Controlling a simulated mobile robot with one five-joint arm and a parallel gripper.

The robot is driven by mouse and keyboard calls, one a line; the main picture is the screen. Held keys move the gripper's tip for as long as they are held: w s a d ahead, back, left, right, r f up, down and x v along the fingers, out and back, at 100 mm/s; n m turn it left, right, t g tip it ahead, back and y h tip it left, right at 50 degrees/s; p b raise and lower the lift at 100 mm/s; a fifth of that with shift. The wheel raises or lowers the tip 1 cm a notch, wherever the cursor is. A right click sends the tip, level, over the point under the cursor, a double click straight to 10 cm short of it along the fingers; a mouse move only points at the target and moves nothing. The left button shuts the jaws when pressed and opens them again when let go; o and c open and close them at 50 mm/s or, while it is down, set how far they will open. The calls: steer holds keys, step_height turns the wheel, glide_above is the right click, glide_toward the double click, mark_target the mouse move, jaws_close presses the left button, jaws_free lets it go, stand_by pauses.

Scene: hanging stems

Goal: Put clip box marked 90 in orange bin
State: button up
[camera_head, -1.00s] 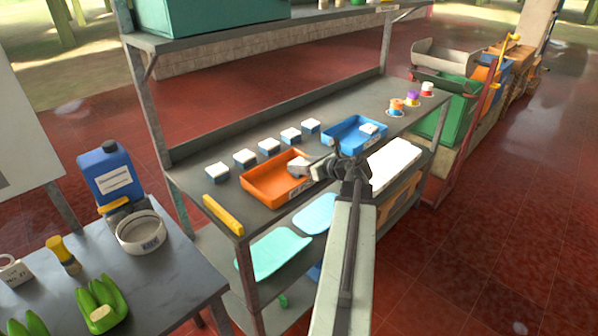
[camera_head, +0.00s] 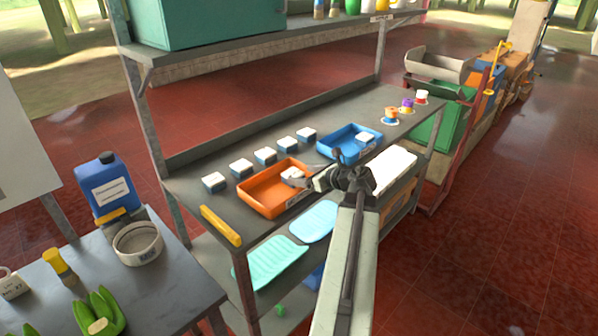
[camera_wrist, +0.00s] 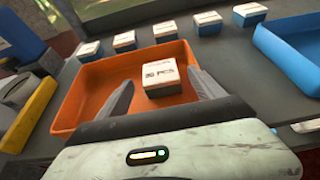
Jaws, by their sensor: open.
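The orange bin (camera_head: 262,208) stands on the grey shelf; it also shows in the wrist view (camera_wrist: 65,115). One white-topped clip box (camera_head: 292,174) is inside it, toward its right side. In the wrist view this box (camera_wrist: 160,75) has dark print on top that looks like a number and "PCS"; I cannot read the number surely. My gripper (camera_head: 302,180) reaches in over the bin's right edge. In the wrist view its fingers (camera_wrist: 162,82) are spread, one on each side of the box, with a gap showing at the left.
Several similar boxes (camera_head: 240,168) stand in a row behind the bin. A blue bin (camera_head: 333,151) with a box (camera_head: 365,138) in it is to the right. A yellow block (camera_head: 221,226) lies at the shelf's front left. An upper shelf (camera_head: 260,42) hangs above.

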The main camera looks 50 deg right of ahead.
steer(key=p+v, duration=0.2)
steer(key=v, duration=0.6)
steer(key=shift+s+d, duration=0.1)
